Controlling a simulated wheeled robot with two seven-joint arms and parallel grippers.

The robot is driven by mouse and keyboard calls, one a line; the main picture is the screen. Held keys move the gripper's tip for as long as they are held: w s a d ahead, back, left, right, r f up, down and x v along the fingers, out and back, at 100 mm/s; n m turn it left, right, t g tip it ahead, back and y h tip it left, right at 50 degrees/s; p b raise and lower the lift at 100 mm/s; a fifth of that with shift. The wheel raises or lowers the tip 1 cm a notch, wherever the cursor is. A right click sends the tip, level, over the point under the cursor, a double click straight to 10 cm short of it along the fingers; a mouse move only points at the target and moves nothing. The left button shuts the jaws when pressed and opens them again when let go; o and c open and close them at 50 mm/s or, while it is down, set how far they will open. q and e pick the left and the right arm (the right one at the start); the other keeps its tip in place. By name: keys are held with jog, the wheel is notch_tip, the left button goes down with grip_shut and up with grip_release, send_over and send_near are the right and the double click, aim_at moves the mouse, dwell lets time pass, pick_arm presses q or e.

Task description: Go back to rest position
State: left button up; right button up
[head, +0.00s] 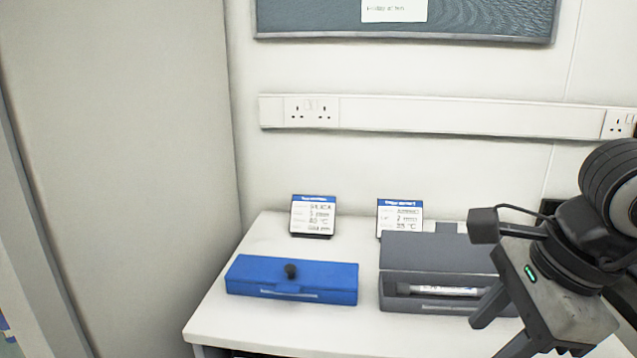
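My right gripper (490,338) comes in from the right edge, over the front right of the white table. Its two dark fingers are apart, with nothing seen between them. It is in front of the right end of an open dark grey box (395,305) and hides part of it. A white tube with a label (440,290) lies inside that box. My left gripper is not in view.
The white table (235,325) stands against a wall with a socket strip (420,115). Two small label stands (312,215) (399,216) are behind the boxes. A tall grey panel (120,170) borders the table's left side. The table's front left is bare.

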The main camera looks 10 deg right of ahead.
jog(key=s+a+f+g+y, duration=0.25)
jog(key=a+y, duration=0.35)
jog(key=a, duration=0.4)
jog(key=a+r+m+g+y, duration=0.1)
jog(key=a+r+m+y, duration=0.65)
jog(key=y, duration=0.45)
jog(key=w+d+f+m+t+h, duration=0.15)
jog(key=w+m+t, duration=0.25)
jog(key=m+t, duration=0.5)
jog(key=w+d+f+m+t, duration=0.2)
jog(key=w+f+m+t, duration=0.15)
jog(key=m+t, duration=0.55)
jog(key=w+d+f+m+h, duration=0.2)
jog(key=d+f+m+h, duration=0.2)
jog(key=f+m+h, duration=1)
jog(key=s+f+m+g, duration=0.3)
jog(key=s+f+m, duration=0.2)
jog(key=f, duration=0.3)
jog(key=s+f+m+g+h, duration=0.1)
jog(key=s+f+m+g, duration=0.2)
jog(key=f, duration=0.5)
jog(key=shift+s+a+f+m+g, duration=0.2)
jog(key=shift+s+f+m+g, duration=0.15)
jog(key=shift+s+m, duration=0.6)
